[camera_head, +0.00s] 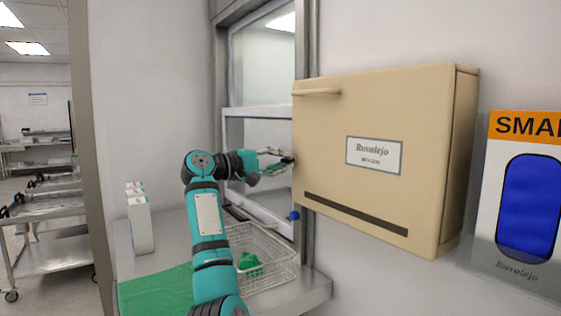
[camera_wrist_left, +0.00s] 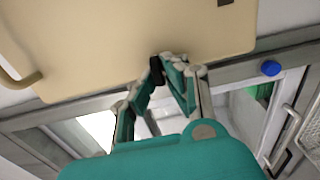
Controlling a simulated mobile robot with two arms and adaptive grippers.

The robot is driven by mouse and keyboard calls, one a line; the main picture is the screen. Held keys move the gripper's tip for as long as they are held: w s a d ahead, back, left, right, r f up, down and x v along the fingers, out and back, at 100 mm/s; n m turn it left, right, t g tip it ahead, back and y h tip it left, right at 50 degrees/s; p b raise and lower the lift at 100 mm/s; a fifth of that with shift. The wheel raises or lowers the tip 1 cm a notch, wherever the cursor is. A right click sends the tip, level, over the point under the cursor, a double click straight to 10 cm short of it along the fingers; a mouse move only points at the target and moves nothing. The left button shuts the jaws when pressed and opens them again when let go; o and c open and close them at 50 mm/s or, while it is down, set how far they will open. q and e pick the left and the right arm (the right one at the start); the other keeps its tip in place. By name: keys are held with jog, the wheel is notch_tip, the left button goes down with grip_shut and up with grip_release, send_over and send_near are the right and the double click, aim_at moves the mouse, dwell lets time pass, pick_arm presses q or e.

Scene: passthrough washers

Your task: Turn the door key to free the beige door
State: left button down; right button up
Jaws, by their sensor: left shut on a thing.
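The beige door (camera_head: 335,120) is the front of a beige wall cabinet, with a handle (camera_head: 317,92) at its top left and a "Buvalejo" label. It looks closed. In the left wrist view the beige panel (camera_wrist_left: 110,45) fills the top. My left gripper (camera_head: 287,162) is at the cabinet's left side, about mid-height. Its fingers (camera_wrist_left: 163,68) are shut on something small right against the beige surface. This is most likely the door key, but the fingers hide nearly all of it, and its turn angle cannot be told. My right gripper is not in view.
A framed window hatch (camera_head: 262,65) is left of the cabinet, with a blue knob (camera_head: 293,215) below. A wire basket (camera_head: 285,268) with a green item, a green cloth (camera_head: 155,293) and white boxes (camera_head: 140,225) stand on the ledge. A sign (camera_head: 525,130) is at right.

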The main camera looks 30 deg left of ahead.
pick_arm(q)
jog(key=shift+r, duration=0.1)
jog(key=c, duration=1.6)
grip_release()
jog(key=shift+o, duration=0.9)
jog(key=shift+w, duration=0.1)
jog(key=v, duration=1.2)
